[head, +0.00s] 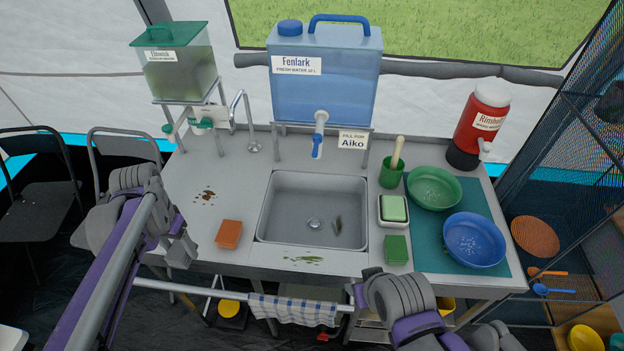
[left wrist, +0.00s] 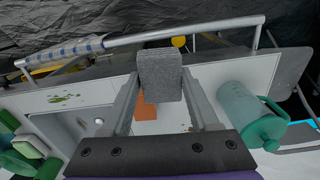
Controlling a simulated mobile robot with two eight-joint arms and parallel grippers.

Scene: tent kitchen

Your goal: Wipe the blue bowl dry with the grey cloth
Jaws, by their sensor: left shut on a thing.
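The blue bowl (head: 475,240) stands upright on a teal mat (head: 432,258) at the right of the counter, with small drops or specks inside. My left gripper (head: 181,250) is over the counter's left front, far from the bowl. In the left wrist view it (left wrist: 163,105) is shut on a thick grey folded piece, the grey cloth (left wrist: 160,75), held between the fingers. The cloth is not clear in the head view. My right arm is at the bottom right of the head view; its fingers cannot be made out.
A green bowl (head: 434,187) sits just behind the blue one. The sink (head: 314,211) lies between my left gripper and the bowls. An orange sponge (head: 229,234), a green sponge (head: 397,249) and a soap dish (head: 393,211) flank it. A checked towel (head: 295,309) hangs on the front rail.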

